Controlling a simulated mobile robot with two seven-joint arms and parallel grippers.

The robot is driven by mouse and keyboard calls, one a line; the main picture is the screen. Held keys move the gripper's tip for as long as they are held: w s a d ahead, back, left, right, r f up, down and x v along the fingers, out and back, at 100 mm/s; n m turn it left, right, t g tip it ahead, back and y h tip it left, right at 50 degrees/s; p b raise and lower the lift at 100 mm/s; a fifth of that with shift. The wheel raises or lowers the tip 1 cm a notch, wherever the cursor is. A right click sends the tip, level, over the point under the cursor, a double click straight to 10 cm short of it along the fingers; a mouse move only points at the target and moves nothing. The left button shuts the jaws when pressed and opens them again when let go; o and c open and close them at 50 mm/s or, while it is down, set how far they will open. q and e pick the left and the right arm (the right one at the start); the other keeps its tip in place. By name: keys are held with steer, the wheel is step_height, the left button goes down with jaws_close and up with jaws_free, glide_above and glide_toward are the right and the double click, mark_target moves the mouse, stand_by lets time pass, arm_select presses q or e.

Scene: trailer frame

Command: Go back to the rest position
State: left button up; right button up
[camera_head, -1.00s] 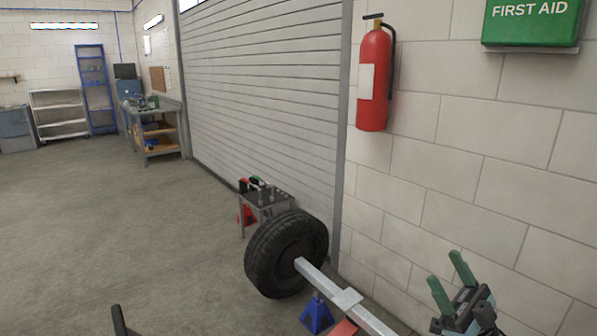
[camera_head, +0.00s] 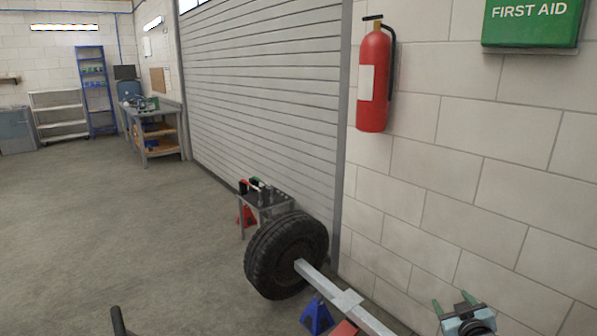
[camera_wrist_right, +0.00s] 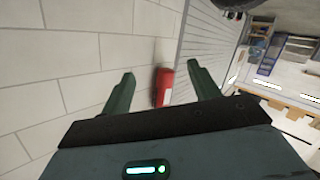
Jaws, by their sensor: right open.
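My right gripper (camera_head: 452,300) is at the bottom right of the head view, in front of the block wall. Its two green fingers are apart with nothing between them. In the right wrist view the open fingers (camera_wrist_right: 160,70) point toward the wall, with the red fire extinguisher (camera_wrist_right: 163,88) seen beyond the gap. My left gripper is not in view.
A black tyre (camera_head: 285,254) stands on a grey axle beam (camera_head: 345,298) over a blue stand (camera_head: 317,315). A small tool table (camera_head: 262,200) is behind it. The fire extinguisher (camera_head: 373,80) and first aid box (camera_head: 530,22) hang on the wall.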

steer(key=s+a+f+g+y, duration=0.1)
steer(key=s+a+f+g, duration=0.1)
steer(key=s+a+f, duration=0.5)
steer(key=s+a+f+g+y, duration=0.1)
steer(key=s+a+f, duration=0.2)
steer(key=s+f, duration=0.7)
steer(key=s+a+f+g, duration=0.1)
steer(key=s+a, duration=0.1)
steer(key=s, duration=0.7)
steer(key=s+a+f+g+y, duration=0.1)
steer(key=s+a, duration=0.2)
steer(key=s, duration=0.7)
steer(key=s+a+f+m+g, duration=0.1)
steer(key=s+a+f, duration=0.1)
steer(key=s, duration=0.7)
steer(key=shift+s+a+g+y, duration=0.3)
steer(key=shift+s+a+g, duration=0.1)
steer(key=shift+a, duration=0.35)
steer(key=shift+f, duration=0.1)
